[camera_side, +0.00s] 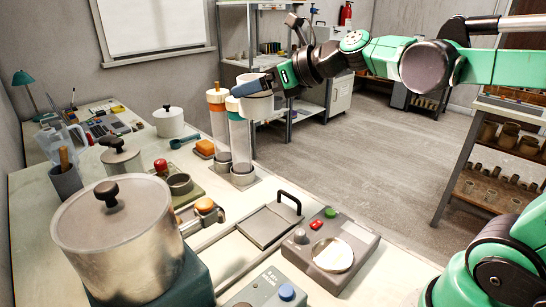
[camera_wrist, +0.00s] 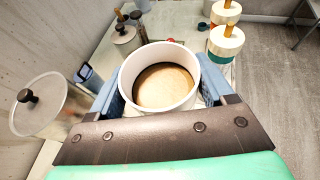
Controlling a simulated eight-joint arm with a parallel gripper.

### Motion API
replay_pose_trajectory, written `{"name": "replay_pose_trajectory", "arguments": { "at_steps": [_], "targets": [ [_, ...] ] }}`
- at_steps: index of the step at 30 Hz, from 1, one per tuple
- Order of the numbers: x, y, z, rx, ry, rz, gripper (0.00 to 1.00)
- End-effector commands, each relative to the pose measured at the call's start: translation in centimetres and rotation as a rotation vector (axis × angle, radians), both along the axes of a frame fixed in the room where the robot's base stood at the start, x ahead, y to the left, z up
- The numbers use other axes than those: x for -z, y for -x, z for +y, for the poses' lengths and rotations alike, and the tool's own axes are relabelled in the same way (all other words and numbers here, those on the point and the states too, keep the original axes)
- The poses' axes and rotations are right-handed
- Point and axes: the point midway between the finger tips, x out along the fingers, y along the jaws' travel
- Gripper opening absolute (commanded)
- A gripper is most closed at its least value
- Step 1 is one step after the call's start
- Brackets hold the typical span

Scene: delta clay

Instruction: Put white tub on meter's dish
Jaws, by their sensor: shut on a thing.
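The white tub (camera_side: 258,105) is high above the far right part of the bench, near two clear cylinders. My gripper (camera_side: 256,87) is shut on the tub, with blue fingers on opposite sides of it. In the wrist view the white tub (camera_wrist: 128,80) is open at the top and holds tan material. The meter (camera_side: 350,243) is a grey box with red and green buttons near the front right of the bench. Its round, pale dish (camera_side: 333,254) looks empty. The tub is well behind and above the dish. The meter does not show in the wrist view.
Two clear cylinders, with an orange top (camera_side: 217,96) and a green top (camera_side: 234,103), stand close to the tub. A large lidded metal pot (camera_side: 120,245) stands at the front left. A plate with a black handle (camera_side: 270,224) lies left of the meter.

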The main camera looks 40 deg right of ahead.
Motion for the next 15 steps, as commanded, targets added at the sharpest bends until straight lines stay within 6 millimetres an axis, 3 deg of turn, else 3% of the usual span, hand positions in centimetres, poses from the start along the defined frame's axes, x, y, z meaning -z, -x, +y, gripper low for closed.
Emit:
{"name": "replay_pose_trajectory", "arguments": {
  "at_steps": [5, 15],
  "targets": [
    [0.3, -1.9, 0.2, -0.096, -0.002, -0.001, 0.02],
    [2.5, -6.3, 0.9, -0.486, -0.003, -0.003, 0.02]
  ]
}}
